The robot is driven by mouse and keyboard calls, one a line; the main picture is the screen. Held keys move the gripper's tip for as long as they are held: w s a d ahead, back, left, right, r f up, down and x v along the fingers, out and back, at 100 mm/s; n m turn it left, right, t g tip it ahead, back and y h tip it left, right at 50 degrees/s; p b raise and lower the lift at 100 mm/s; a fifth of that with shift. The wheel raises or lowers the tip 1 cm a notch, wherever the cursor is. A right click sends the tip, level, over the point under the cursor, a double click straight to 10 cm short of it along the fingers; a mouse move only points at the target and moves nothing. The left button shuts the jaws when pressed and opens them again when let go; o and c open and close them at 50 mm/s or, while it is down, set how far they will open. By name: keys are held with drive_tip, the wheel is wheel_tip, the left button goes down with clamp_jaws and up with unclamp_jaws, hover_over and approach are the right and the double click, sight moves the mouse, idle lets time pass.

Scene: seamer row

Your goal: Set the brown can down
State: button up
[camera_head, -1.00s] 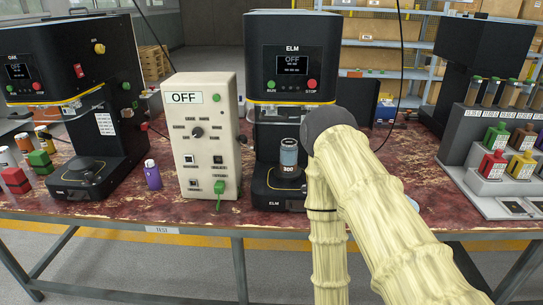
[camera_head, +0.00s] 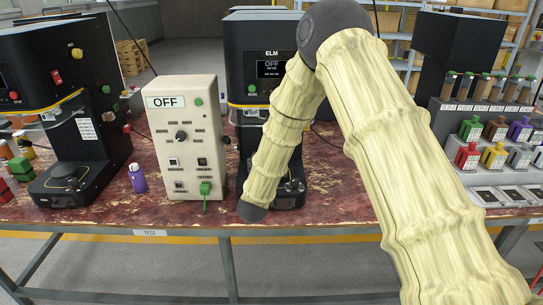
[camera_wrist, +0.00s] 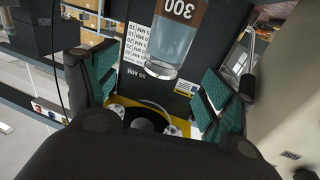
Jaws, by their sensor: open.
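The can (camera_wrist: 176,38), marked 300, has a brown band and a clear grey end. In the wrist view it is at the top centre, upside down, and partly cut off by the frame. My gripper (camera_wrist: 160,75) is open, its teal-padded fingers spread left and right with the can beyond and between them; no pad visibly touches it. What the can rests on is out of the wrist frame. In the head view my arm hides the can and the gripper in front of the ELM machine (camera_head: 247,68).
The white control box (camera_head: 186,120) reading OFF stands left of the ELM machine, with a purple bottle (camera_head: 137,178) beside it. Another black machine (camera_head: 95,110) is at the left. A rack with coloured containers (camera_head: 494,155) stands at the right.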

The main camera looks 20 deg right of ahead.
drive_tip(key=x, duration=0.4)
drive_tip(key=shift+w+p, duration=0.2)
drive_tip(key=shift+p, duration=0.15)
drive_tip(key=x, duration=0.1)
drive_tip(key=p+x, duration=0.1)
drive_tip(key=x, duration=0.1)
drive_tip(key=shift+w+a+r, duration=0.1)
drive_tip(key=shift+w+r, duration=0.1)
drive_tip(key=shift+w, duration=0.3)
drive_tip(key=shift+w+d, duration=0.3)
drive_tip(key=shift+w, duration=0.3)
drive_tip(key=c, duration=1.3)
drive_tip(key=shift+c, duration=0.8)
